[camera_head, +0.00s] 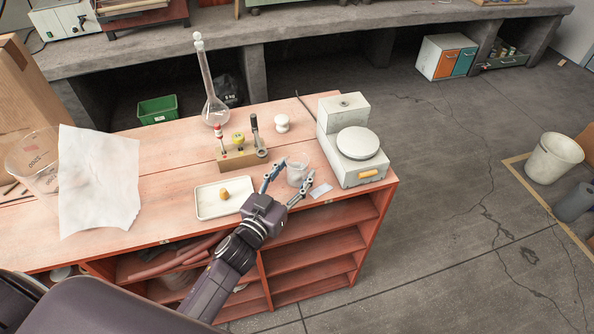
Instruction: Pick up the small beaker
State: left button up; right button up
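The small beaker (297,173) is clear glass and stands upright on the reddish wooden bench top, just left of the balance. My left gripper (293,181) reaches in from the lower left with its fingers spread. The beaker appears to be at or between the fingertips, and I cannot tell whether they touch it. My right gripper is not in view.
A balance (333,149) stands close on the right. A white tray (211,211) with a small cork, a wooden rack (241,158), a tall flask (214,111) and a white jar (282,123) are nearby.

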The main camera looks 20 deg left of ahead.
pick_arm(q)
jog(key=c, duration=0.9)
jog(key=shift+r, duration=0.1)
jog(key=shift+c, duration=0.2)
